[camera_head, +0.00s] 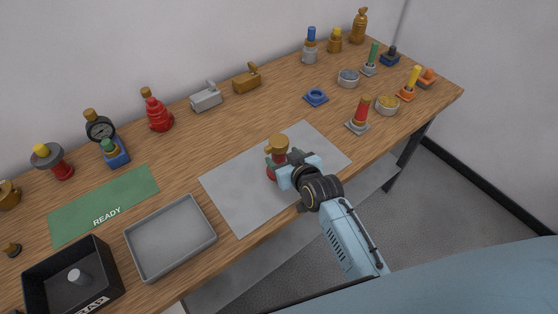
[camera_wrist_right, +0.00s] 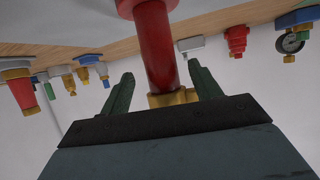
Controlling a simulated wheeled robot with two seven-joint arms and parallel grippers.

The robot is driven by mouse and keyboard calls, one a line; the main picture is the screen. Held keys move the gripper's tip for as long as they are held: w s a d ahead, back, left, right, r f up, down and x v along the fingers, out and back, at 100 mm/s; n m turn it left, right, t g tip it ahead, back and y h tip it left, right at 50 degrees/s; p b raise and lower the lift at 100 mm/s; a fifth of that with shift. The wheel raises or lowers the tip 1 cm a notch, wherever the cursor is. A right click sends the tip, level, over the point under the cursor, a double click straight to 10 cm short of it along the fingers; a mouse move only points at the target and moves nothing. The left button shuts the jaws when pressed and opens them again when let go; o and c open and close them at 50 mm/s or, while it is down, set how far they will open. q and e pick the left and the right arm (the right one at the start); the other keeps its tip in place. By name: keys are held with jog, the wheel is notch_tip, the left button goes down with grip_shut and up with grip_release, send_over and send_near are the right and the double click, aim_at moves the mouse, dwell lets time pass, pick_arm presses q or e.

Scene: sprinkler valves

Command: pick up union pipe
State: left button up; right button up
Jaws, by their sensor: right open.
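The union pipe is a red pipe with brass fittings. In the head view its brass top (camera_head: 277,145) shows, standing upright on the grey mat (camera_head: 235,200), with its lower part partly hidden by my right gripper (camera_head: 279,165). In the right wrist view the red pipe (camera_wrist_right: 157,45) runs between the two dark green fingers of my right gripper (camera_wrist_right: 163,84), with a brass collar (camera_wrist_right: 172,98) close to the palm. The fingers are open, one on each side of the pipe, with gaps visible. My left gripper is not in view.
A grey tray (camera_head: 168,270), a black bin (camera_head: 35,285) and a green READY mat (camera_head: 75,218) lie to the left. The mat around the pipe is clear.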

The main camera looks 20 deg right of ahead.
aim_at(282, 156)
jog(key=shift+x, duration=1.7)
jog(key=shift+c, duration=0.4)
grip_shut()
jog(key=shift+w+r, duration=0.1)
jog(key=shift+r, duration=0.05)
